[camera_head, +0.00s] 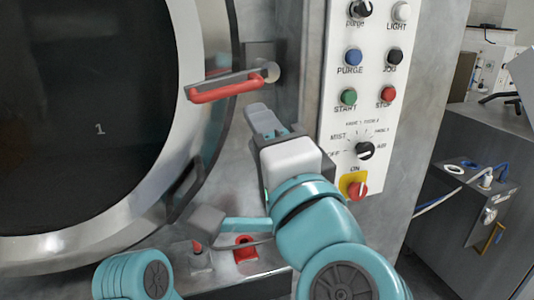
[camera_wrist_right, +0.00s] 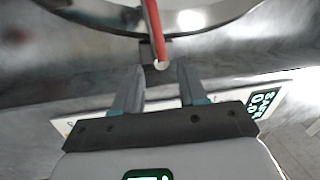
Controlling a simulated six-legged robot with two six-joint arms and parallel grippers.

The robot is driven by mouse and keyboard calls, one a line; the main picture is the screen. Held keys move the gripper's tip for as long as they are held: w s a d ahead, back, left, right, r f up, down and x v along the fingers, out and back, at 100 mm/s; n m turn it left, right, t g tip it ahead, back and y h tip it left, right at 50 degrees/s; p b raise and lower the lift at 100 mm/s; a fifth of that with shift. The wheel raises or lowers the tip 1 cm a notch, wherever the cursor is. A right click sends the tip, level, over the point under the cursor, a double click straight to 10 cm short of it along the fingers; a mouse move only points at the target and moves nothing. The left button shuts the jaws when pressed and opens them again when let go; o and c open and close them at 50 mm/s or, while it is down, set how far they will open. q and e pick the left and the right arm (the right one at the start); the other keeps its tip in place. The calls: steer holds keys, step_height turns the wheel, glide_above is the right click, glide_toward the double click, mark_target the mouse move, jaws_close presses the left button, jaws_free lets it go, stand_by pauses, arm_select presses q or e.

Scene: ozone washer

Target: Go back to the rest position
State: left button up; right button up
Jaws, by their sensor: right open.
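My right gripper (camera_head: 264,121) is raised in front of the washer, just below the red door handle (camera_head: 226,93). It is open and empty. In the right wrist view its two fingers (camera_wrist_right: 157,88) stand apart, and the red handle (camera_wrist_right: 155,32) shows beyond the fingertips, apart from them. The handle sits on a metal bracket at the right side of the round door (camera_head: 205,140), whose dark window fills the left of the head view. I cannot tell from these frames if the door is latched.
A white control panel (camera_head: 335,110) with coloured buttons and knobs is close to the right of my right gripper. A red fitting (camera_head: 245,249) sits on a ledge below. A grey cabinet (camera_head: 470,140) with blue and white cables stands farther right.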

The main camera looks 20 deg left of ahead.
steer(key=shift+v, duration=1.05)
